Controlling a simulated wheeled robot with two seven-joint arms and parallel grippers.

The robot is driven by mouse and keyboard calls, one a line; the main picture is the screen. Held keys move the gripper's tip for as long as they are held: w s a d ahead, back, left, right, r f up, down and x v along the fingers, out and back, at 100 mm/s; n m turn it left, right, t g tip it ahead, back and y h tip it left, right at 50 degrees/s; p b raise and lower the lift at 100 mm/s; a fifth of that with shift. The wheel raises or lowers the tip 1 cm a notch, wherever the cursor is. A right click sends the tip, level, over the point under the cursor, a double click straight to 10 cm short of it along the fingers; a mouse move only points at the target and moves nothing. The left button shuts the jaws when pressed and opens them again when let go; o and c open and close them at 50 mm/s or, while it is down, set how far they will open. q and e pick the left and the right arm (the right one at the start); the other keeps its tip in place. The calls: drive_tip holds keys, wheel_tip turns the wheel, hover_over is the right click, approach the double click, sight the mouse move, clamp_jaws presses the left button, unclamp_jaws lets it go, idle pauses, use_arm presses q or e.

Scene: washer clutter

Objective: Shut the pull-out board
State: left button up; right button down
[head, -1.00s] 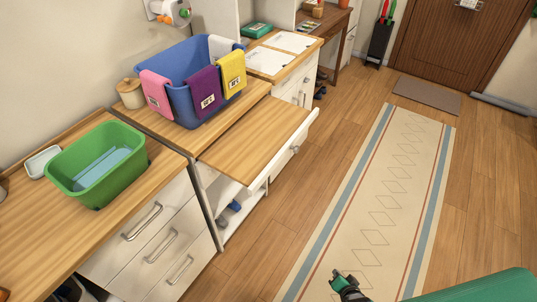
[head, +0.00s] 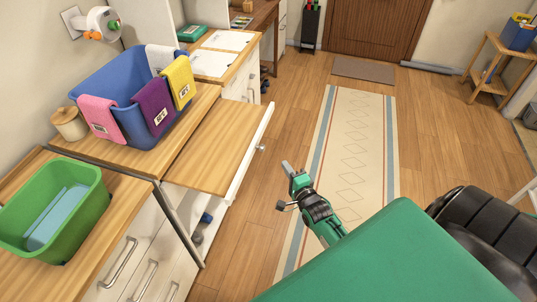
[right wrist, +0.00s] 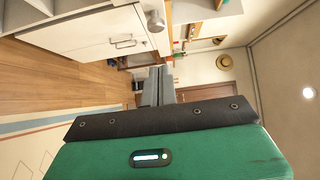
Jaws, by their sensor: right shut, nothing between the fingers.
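The pull-out board (head: 215,138) is a wooden slab with a white front edge and a round knob (head: 261,148). It sticks out from the counter beside the blue basket, above an open space with blue items inside. My right gripper (head: 287,167) is in front of the board, to the right of the knob and apart from it, over the floor. Its grey fingers are together and empty; they also show in the right wrist view (right wrist: 158,85). My left gripper is not in view.
A blue basket (head: 117,88) with pink, purple, yellow and white cloths stands on the counter behind the board. A green tub (head: 88,205) holding a light-blue object is at the left. A runner rug (head: 360,150) lies on the open floor at the right.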

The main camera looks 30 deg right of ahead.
drive_tip(key=w+a+p, duration=0.1)
drive_tip(key=w+p, duration=0.1)
drive_tip(key=w, duration=0.6)
drive_tip(key=shift+a, duration=0.4)
